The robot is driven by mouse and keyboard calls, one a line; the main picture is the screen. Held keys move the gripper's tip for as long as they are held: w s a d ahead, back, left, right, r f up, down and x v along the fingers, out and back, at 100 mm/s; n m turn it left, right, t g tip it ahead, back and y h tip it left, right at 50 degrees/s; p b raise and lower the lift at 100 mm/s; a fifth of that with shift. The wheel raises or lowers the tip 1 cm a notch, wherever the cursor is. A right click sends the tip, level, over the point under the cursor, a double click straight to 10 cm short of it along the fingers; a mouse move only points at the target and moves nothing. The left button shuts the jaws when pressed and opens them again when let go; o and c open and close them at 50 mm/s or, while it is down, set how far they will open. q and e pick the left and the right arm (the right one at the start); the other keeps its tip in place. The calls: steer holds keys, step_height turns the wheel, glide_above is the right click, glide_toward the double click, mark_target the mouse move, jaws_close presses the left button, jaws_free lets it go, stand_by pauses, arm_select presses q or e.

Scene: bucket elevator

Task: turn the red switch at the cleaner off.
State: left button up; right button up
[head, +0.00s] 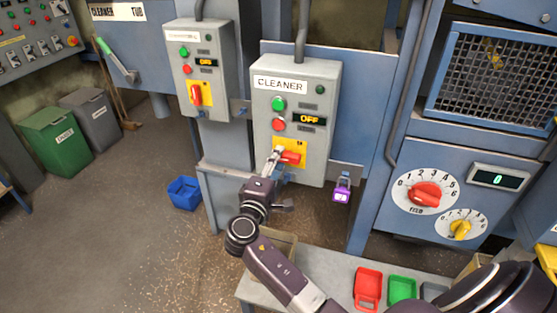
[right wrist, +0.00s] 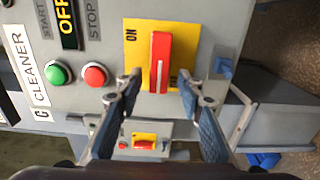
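The grey box labelled CLEANER (head: 320,80) is on a blue post. Its red switch (head: 290,157) is a bar handle on a yellow plate (head: 303,146), lying roughly horizontal in the head view. The right wrist view shows the red switch (right wrist: 160,62) upright in the picture, with ON printed at the plate's upper left; the other marking is partly covered. My right gripper (head: 276,158) is at the switch. In the right wrist view my right gripper (right wrist: 160,78) is open, one finger each side of the handle, with gaps visible. My left gripper is not in view.
The CLEANER box has a green button (head: 278,103), a red button (head: 278,124) and an amber display (head: 309,119) reading OFF. A similar box (head: 183,90) with its own red switch (head: 196,94) stands left. A purple padlock-like item (head: 342,190) hangs right. A bench (head: 325,262) is below.

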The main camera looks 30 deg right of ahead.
steer(key=v, duration=1.1)
steer(key=shift+s+a, duration=0.1)
